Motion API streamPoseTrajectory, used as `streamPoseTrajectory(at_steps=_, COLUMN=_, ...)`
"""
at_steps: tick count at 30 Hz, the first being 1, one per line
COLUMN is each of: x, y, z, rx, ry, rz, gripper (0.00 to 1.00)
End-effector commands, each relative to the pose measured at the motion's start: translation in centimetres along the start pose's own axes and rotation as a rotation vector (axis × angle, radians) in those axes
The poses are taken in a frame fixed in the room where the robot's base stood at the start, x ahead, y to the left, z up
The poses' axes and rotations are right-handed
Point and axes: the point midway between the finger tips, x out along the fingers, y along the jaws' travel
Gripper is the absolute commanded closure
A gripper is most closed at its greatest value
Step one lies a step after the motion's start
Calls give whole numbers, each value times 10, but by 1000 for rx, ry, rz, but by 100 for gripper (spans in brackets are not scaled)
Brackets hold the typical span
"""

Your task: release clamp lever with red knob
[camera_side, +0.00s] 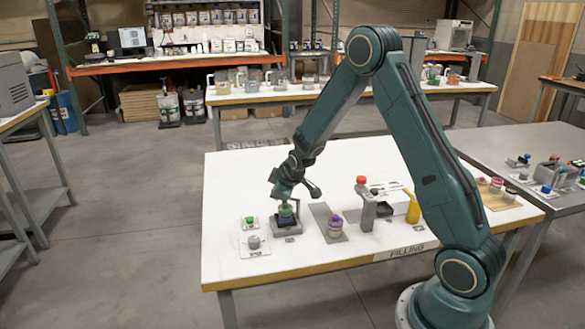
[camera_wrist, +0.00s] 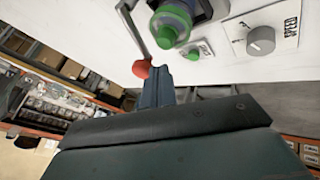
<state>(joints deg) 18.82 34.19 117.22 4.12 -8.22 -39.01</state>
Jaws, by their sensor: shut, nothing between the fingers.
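In the wrist view a red knob (camera_wrist: 141,69) sits on the end of a thin grey clamp lever (camera_wrist: 133,32). The lever runs beside a clear container with a green end (camera_wrist: 170,30). My gripper (camera_wrist: 158,76) is shut and empty, its fingertips just beside the knob; I cannot tell whether they touch it. In the side view my gripper (camera_side: 283,190) is low over the clamp stand (camera_side: 288,230), which holds a green-topped container (camera_side: 287,212). The clamp's red knob is not clearly visible there.
A green button (camera_wrist: 206,47) and a grey speed dial (camera_wrist: 261,40) are close by. In the side view a purple-lidded jar (camera_side: 335,228), a post with a red top (camera_side: 362,182) and a yellow bottle (camera_side: 413,210) stand to the right. The white table's front left (camera_side: 228,268) is clear.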

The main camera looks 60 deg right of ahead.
Motion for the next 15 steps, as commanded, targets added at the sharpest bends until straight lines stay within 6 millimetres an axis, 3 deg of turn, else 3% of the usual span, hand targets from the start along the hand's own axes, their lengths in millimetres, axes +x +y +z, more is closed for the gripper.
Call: streamPoseTrajectory(at_steps=15, x=17, y=25, z=-7, rx=378, ry=-201, rz=203, gripper=100)
